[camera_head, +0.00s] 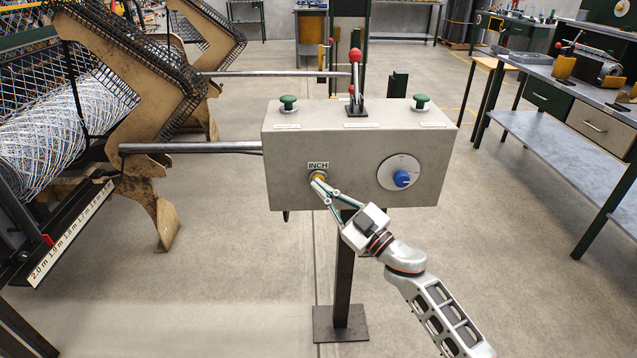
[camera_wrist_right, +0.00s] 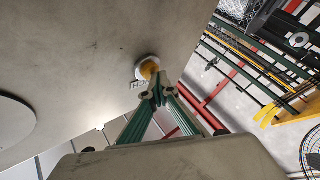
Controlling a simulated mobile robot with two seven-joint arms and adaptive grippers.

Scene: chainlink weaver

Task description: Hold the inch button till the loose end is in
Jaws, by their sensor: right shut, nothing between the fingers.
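The yellow inch button (camera_head: 318,177) is on the front of a grey control box (camera_head: 290,145), under a label reading INCH. My right gripper (camera_head: 320,184) is shut, with its fingertips at the button and partly covering it. In the right wrist view the closed fingertips (camera_wrist_right: 155,92) are at the yellow button (camera_wrist_right: 149,68), which has a pale collar; they look to be touching it. I cannot tell how far the button is pressed. A roll of wire mesh (camera_head: 50,130) lies in the machine at left. I cannot pick out its loose end. My left gripper is not in view.
The box also carries a blue knob on a white dial (camera_head: 401,176), two green buttons (camera_head: 288,102) and a red-knobbed lever (camera_head: 355,75). It stands on a dark post (camera_head: 345,270). A workbench (camera_head: 590,90) stands at right. The floor around the post is clear.

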